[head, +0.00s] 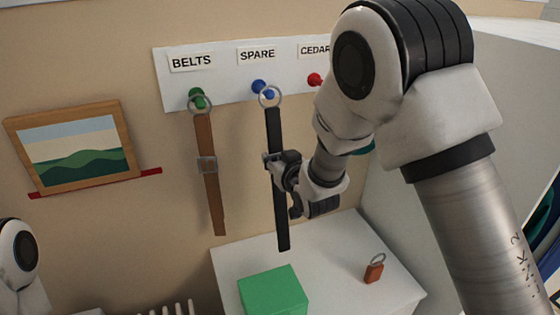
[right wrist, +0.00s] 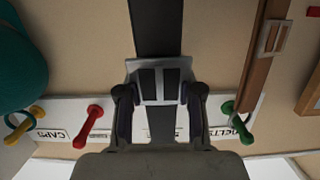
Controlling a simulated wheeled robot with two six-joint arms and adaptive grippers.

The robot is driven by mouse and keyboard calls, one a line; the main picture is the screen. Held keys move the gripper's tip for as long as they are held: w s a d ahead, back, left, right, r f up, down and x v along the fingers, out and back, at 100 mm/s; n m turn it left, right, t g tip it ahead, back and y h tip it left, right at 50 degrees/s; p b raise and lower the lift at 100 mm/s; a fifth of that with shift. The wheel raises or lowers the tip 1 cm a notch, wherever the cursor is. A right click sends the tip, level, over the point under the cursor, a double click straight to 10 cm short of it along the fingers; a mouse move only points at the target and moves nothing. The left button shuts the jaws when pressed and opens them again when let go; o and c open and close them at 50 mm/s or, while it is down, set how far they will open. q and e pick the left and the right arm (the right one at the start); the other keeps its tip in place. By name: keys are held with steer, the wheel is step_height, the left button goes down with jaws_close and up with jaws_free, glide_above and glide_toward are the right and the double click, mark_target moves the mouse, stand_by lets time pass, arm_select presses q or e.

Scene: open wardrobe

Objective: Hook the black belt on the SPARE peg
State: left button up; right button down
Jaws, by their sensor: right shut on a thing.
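The black belt (head: 281,225) hangs upright, with a metal ring (head: 269,96) at its top. The ring overlaps the blue SPARE peg (head: 259,87) in the head view; I cannot tell whether it is around the peg or in front of it. My right gripper (head: 276,164) is shut on the belt at its buckle. In the right wrist view the silver buckle (right wrist: 158,78) sits between the two fingers, and the ring and blue peg are hidden behind the gripper. My left gripper is not in view; only part of my left arm shows.
A brown belt (head: 205,135) hangs on the green BELTS peg (head: 197,96). The red CEDAR peg (head: 315,79) is to the right. Below are a white top (head: 340,250), a green box (head: 272,290) and an orange tag with a ring (head: 374,271). A teal item (right wrist: 20,65) hangs near the CAPS label.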

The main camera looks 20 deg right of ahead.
steer(key=shift+w+d+r, duration=0.1)
steer(key=shift+w+r, duration=0.05)
steer(key=shift+w, duration=0.6)
steer(key=shift+f+b+x, duration=0.15)
steer(key=shift+b+x, duration=0.05)
steer(key=shift+x, duration=0.65)
steer(key=shift+f+b+x, duration=0.15)
steer(key=shift+x, duration=0.7)
steer(key=shift+s, duration=0.1)
steer(key=c, duration=0.7)
jaws_free()
